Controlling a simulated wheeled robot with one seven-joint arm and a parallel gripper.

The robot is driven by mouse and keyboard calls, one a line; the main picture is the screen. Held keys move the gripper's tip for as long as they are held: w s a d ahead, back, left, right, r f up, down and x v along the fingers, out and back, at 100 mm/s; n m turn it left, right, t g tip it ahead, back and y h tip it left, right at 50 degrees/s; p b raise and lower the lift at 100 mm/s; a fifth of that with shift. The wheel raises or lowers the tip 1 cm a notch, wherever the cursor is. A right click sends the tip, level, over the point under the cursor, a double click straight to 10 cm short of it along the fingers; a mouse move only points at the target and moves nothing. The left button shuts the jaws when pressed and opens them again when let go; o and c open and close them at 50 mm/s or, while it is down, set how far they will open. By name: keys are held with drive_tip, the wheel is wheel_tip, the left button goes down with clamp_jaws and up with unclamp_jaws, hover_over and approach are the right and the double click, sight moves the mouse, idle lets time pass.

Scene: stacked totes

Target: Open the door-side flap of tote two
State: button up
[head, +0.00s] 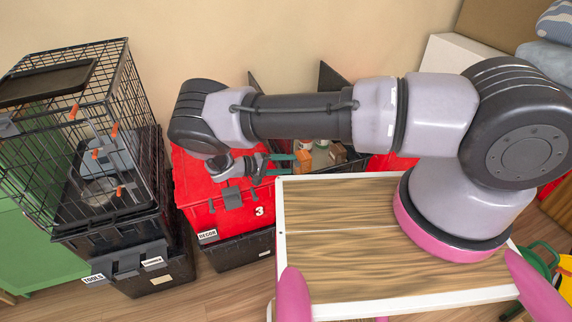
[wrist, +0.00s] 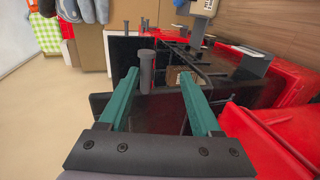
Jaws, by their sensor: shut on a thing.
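My gripper (head: 285,163) reaches over the totes in the head view, its two teal fingers pointing right. In the wrist view the fingers (wrist: 158,72) stand apart around a grey upright post (wrist: 147,72) on a dark flap (wrist: 155,115). A red tote (head: 195,180) with a white "3" is nearer. No "two" label shows, and my arm and the wooden-topped table hide part of the open tote.
A black wire crate (head: 80,130) stands on dark totes at left. A white-rimmed table (head: 335,215) with a wooden top fills the front right. A dark tote (head: 240,252) is under the red one.

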drive_tip(key=shift+s+a, duration=0.1)
idle(0.3)
drive_tip(key=v, duration=1)
drive_tip(key=shift+a, duration=0.3)
drive_tip(key=shift+r, duration=0.15)
